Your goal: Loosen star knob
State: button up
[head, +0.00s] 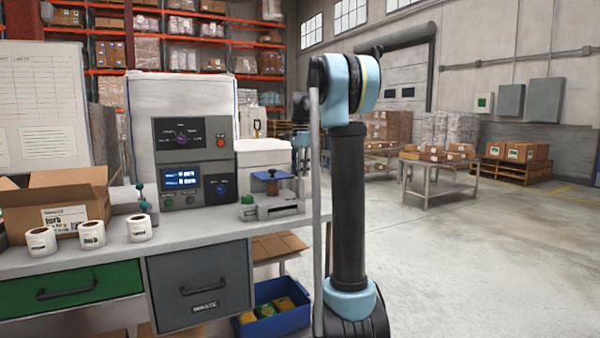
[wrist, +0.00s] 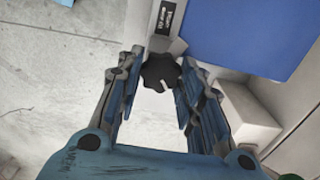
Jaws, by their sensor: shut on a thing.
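A black star knob (wrist: 160,72) with a white mark on its face shows in the wrist view, at the end of a grey bar with a small dark label (wrist: 172,17). My gripper (wrist: 160,76) has its two blue-padded fingers on either side of the knob and is shut on it. The knob's sides are partly hidden where the fingers meet them.
A blue plate (wrist: 250,35) and a pale block (wrist: 248,115) lie close to the right finger. In the head view, the bench (head: 190,229) carries a grey control panel (head: 194,140), a cardboard box (head: 60,190) and label rolls (head: 92,235). Open floor (head: 480,260) lies to the right.

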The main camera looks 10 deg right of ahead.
jog(key=n, duration=0.5)
jog(key=shift+w, duration=0.15)
jog(key=n, duration=0.5)
jog(key=shift+n, duration=0.4)
jog(key=n, duration=0.5)
jog(key=shift+a, duration=0.1)
jog(key=shift+n, duration=2.3)
jog(key=o, duration=1.1)
jog(key=shift+c, duration=0.2)
